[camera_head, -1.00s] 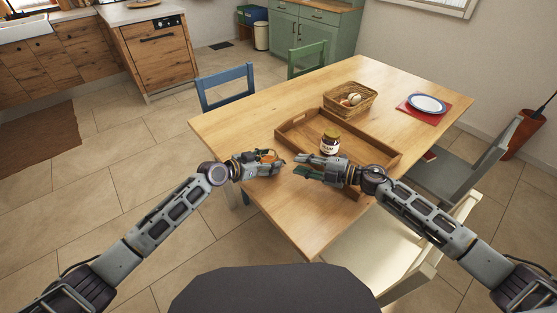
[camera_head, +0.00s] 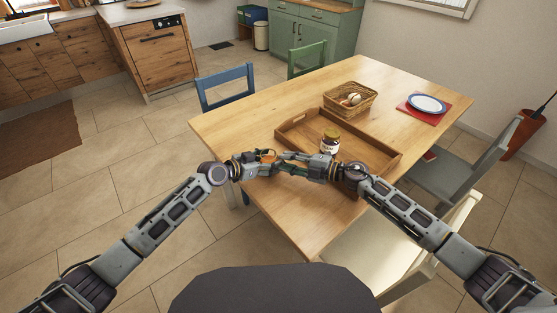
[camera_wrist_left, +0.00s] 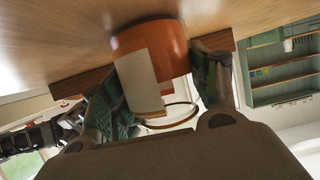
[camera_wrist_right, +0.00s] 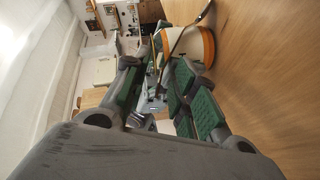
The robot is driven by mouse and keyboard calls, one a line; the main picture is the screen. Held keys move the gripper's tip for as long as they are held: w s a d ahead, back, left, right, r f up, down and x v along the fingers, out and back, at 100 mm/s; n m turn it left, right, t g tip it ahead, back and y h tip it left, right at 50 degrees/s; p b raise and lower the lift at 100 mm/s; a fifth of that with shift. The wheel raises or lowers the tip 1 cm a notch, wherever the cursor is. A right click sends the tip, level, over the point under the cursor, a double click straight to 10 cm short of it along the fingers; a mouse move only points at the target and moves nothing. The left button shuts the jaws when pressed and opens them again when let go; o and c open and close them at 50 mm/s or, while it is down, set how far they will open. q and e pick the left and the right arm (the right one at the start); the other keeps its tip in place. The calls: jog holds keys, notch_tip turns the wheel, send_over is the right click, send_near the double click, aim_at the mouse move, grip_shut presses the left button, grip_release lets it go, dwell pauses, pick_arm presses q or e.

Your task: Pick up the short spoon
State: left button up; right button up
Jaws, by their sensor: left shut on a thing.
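An orange-and-white mug (camera_wrist_left: 155,55) is between the fingers of my left gripper (camera_wrist_left: 165,105), which is shut on it, low over the table's near left part. The mug also shows in the head view (camera_head: 267,155). In the right wrist view a thin metal spoon (camera_wrist_right: 178,42) slants across the mug (camera_wrist_right: 205,45). My right gripper (camera_wrist_right: 158,95) is open, its green-padded fingers apart, close to the mug and spoon. In the head view my right gripper (camera_head: 283,163) meets the left one, and their overlap hides the spoon.
A wooden tray (camera_head: 370,143) lies on the table (camera_head: 240,125), holding a jam jar (camera_head: 330,142). A basket (camera_head: 350,98) and a plate (camera_head: 428,103) stand farther back. Chairs surround the table. The table's far left is clear.

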grip_shut()
dwell(0.5)
notch_tip(320, 180, up, 10)
dwell(0.8)
jog(key=shift+r, duration=0.1)
dwell(0.6)
